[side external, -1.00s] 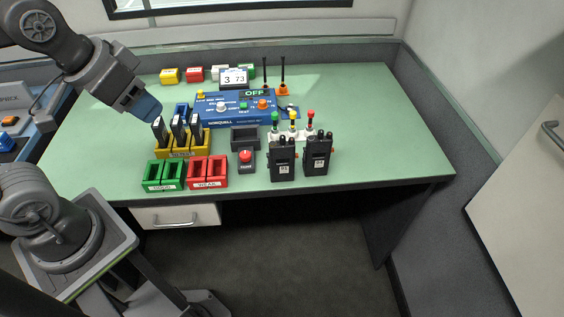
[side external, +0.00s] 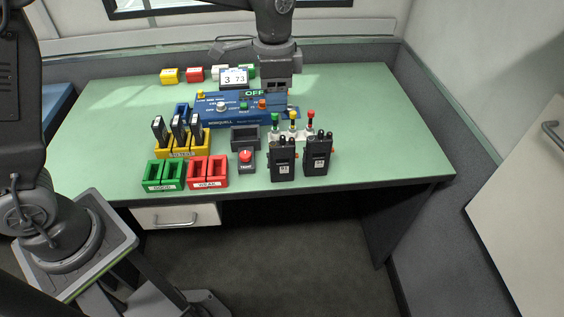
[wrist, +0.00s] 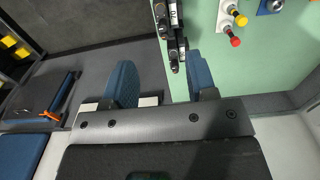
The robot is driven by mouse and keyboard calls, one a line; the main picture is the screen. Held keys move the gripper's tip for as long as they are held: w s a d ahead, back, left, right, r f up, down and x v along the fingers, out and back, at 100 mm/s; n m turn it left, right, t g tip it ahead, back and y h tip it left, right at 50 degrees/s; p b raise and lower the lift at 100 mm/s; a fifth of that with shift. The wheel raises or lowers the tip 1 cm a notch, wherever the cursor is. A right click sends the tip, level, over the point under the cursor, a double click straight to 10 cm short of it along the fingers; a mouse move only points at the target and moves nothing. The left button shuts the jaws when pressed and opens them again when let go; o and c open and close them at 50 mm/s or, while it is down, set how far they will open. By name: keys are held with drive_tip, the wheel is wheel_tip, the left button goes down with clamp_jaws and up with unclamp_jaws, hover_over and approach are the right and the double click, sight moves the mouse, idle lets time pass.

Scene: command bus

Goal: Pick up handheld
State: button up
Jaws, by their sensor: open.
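Two black handhelds with short knobs stand side by side near the table's front edge: the left handheld (side external: 283,162) and the right handheld (side external: 317,155). Each has a small white label. My gripper (side external: 277,98) is above the back part of the table, over the right end of the blue console, apart from both handhelds. In the wrist view my gripper's blue fingers (wrist: 162,77) are wide apart and empty. Black handheld tops (wrist: 175,45) show at the upper middle there, beyond and partly between the fingers; which handheld is nearer is unclear.
The blue console (side external: 230,122) lies behind the handhelds. Green, yellow and red-topped posts (side external: 293,125) stand just behind them. A red button box (side external: 246,160) and red bin (side external: 207,173) are to the left. The table's right side is clear.

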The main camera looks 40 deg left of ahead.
hover_over(280, 144)
drive_tip(key=f, duration=0.8)
drive_tip(key=shift+s+a, duration=0.25)
drive_tip(key=shift+a, duration=0.1)
drive_tip(key=shift+w+d+f, duration=0.15)
drive_tip(key=shift+w+f, duration=0.05)
drive_tip(key=shift+f, duration=1.1)
drive_tip(key=shift+w+d+f, duration=0.15)
drive_tip(key=shift+f, duration=1.15)
clamp_jaws()
drive_tip(key=shift+r, duration=0.1)
